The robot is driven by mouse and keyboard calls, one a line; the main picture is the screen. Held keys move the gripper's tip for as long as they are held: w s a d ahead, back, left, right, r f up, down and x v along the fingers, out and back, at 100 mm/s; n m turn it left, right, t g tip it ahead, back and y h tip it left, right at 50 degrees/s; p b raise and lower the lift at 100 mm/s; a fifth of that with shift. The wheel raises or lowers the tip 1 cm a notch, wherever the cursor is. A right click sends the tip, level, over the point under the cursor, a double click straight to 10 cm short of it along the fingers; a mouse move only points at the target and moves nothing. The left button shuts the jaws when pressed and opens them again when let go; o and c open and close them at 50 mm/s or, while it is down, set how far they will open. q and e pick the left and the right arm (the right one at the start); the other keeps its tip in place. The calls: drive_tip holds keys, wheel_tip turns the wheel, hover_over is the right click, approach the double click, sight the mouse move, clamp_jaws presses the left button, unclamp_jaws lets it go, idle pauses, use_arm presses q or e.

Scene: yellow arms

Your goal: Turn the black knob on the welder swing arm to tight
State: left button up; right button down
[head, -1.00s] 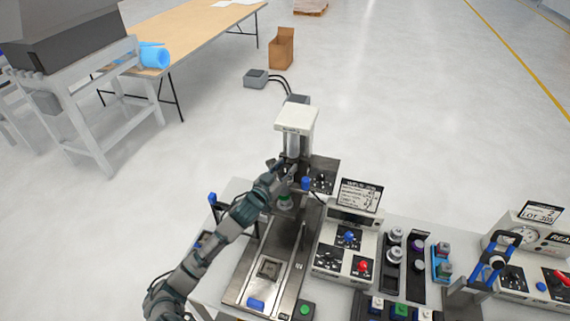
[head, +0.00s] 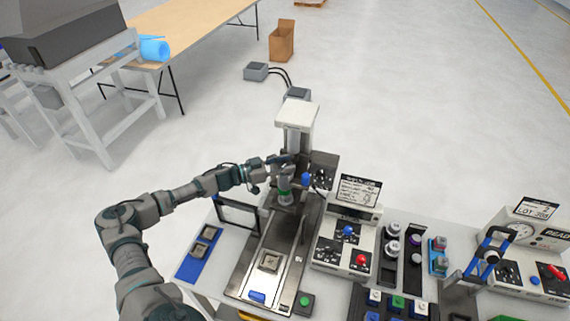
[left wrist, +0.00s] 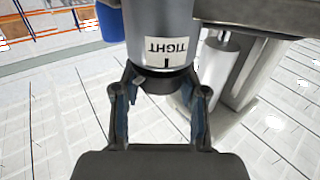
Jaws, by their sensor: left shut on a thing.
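The welder (head: 297,117) stands at the back of the bench, with a white head on a grey column. In the left wrist view, its grey cylinder (left wrist: 165,22) carries a white label reading TIGHT (left wrist: 172,46), upside down, with a dark tick mark. The black knob (left wrist: 165,82) is just under the label, between the fingers of my left gripper (left wrist: 163,100). The left gripper is shut on the knob. In the head view, the left gripper (head: 281,164) reaches the welder from the left and hides the knob. My right gripper is not in view.
A metal fixture plate (head: 245,288) with a square part lies in front of the welder. A blue tray (head: 187,268) is at its left. A control box (head: 340,262) with blue and red knobs stands at its right. The floor behind is mostly clear.

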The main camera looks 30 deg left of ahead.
use_arm(q)
drive_tip(key=m+g+h, duration=0.2)
drive_tip(key=g, duration=0.1)
drive_tip(key=shift+w+f+m+h, duration=0.15)
drive_tip(key=shift+m+h, duration=0.15)
drive_tip(key=shift+h, duration=0.1)
drive_tip(key=shift+f+m+g+h+b, duration=0.1)
drive_tip(key=shift+m+g+h+b, duration=0.7)
drive_tip(key=shift+g, duration=0.4)
drive_tip(key=m+g+h+b, duration=0.1)
drive_tip(key=m+g+b, duration=0.1)
drive_tip(key=g+b, duration=0.2)
drive_tip(key=m+g+b, duration=0.3)
drive_tip(key=b, duration=0.3)
drive_tip(key=shift+d+f+g+h+b, duration=0.1)
drive_tip(key=shift+f+g+h+b, duration=0.1)
drive_tip(key=shift+g+h+b, duration=0.2)
drive_tip(key=shift+r+m+g+b, duration=0.25)
drive_tip(key=shift+m+g+b, duration=0.45)
drive_tip(key=shift+b, duration=0.4)
drive_tip(key=o, duration=1.2)
drive_tip(key=shift+w, duration=0.1)
drive_tip(key=shift+c, duration=0.2)
drive_tip(key=shift+a, duration=0.2)
